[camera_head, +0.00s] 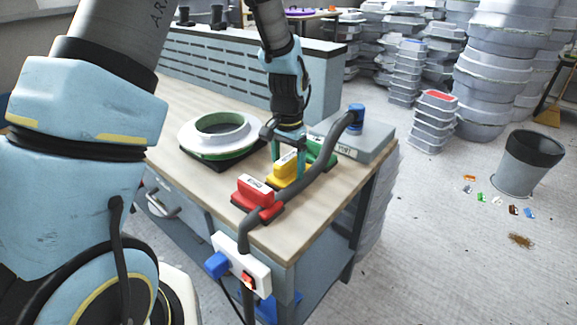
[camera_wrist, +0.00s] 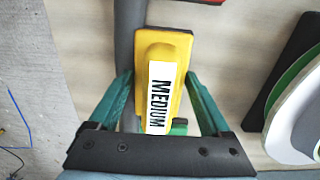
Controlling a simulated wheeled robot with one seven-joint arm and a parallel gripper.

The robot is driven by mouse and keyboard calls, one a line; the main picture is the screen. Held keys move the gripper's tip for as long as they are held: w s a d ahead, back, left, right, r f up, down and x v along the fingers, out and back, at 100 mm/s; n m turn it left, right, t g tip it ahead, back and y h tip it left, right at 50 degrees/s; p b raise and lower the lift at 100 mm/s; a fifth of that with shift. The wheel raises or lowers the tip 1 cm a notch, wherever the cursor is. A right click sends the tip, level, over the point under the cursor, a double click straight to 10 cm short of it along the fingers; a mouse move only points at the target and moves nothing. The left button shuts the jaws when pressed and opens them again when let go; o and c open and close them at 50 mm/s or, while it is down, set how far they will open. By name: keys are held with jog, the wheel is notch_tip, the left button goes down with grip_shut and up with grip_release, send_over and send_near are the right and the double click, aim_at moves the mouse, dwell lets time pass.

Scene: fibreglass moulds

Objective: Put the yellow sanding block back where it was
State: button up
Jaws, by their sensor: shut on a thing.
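The yellow sanding block (camera_head: 281,176) stands between the red and green blocks near the bench's right edge. In the wrist view the yellow block (camera_wrist: 157,42) shows a white label reading "MEDIUM". My gripper (camera_head: 289,163) points down over it, with its teal fingers on either side; it is shut on the block. I cannot tell whether the block's base rests fully on the bench. The red block (camera_head: 254,190) is nearer the front corner. The green block (camera_head: 324,151) is behind, partly hidden by my gripper.
A grey hose (camera_head: 322,172) runs close along the blocks' right side to a grey box (camera_head: 370,145). A white and green round mould (camera_head: 205,137) lies to the left on the wooden bench (camera_head: 185,100). Bare bench top lies in front of the mould.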

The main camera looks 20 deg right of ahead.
aim_at(288, 156)
jog(key=shift+f, duration=0.25)
jog(key=shift+f, duration=0.15)
jog(key=o, duration=1.4)
notch_tip(288, 156, up, 12)
jog(key=shift+w+r+b, duration=0.1)
jog(key=shift+r+b, duration=0.1)
jog(key=shift+b, duration=1)
jog(key=s+a+f+n+t, duration=0.1)
jog(key=a+n, duration=0.4)
jog(key=a, duration=1)
jog(key=s+a+f+n, duration=0.2)
jog(key=a+n, duration=0.4)
jog(key=a, duration=0.9)
jog(key=shift+s+f+t, duration=0.3)
jog(key=shift+s+t, duration=0.1)
jog(key=shift+s, duration=0.2)
